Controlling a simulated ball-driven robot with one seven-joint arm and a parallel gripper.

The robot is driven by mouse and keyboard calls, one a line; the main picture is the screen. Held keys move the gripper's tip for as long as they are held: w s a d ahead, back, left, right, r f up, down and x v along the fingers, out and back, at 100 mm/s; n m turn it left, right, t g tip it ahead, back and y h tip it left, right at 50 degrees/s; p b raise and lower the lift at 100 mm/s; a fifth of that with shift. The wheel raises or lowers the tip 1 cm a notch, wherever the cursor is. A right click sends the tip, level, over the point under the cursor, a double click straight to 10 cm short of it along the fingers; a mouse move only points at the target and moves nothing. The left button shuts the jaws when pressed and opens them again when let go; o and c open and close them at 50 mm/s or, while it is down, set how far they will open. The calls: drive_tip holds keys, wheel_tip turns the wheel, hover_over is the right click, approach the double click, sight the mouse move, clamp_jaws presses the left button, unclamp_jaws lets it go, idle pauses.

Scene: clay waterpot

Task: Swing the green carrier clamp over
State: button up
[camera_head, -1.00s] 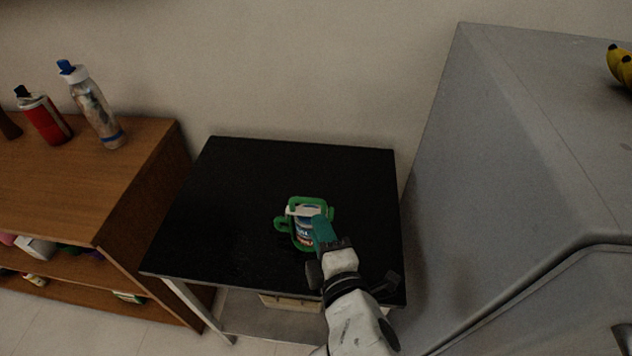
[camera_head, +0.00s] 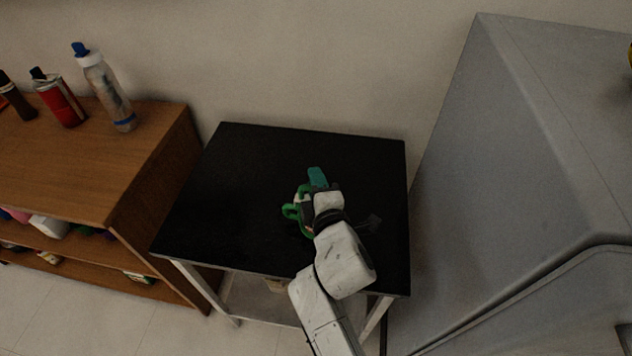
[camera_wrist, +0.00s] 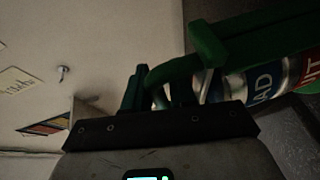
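The green carrier (camera_head: 292,211) stands on the black table, mostly hidden behind my gripper and arm; its left loop shows in the head view. In the wrist view the green clamp (camera_wrist: 208,45) of the carrier reaches in from the right, over a can (camera_wrist: 265,82) with a blue and red label. My gripper (camera_head: 317,177) is over the carrier, its teal finger pointing to the far side. In the wrist view my gripper (camera_wrist: 152,92) is right at the green bar. I cannot tell whether the fingers are closed on it.
The black table top (camera_head: 240,170) is clear around the carrier. A wooden shelf (camera_head: 150,140) with a bottle (camera_head: 103,88) and a red can (camera_head: 60,100) stands at left. A grey fridge (camera_head: 500,170) stands close at right.

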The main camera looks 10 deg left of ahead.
drive_tip(key=shift+c, duration=0.3)
clamp_jaws()
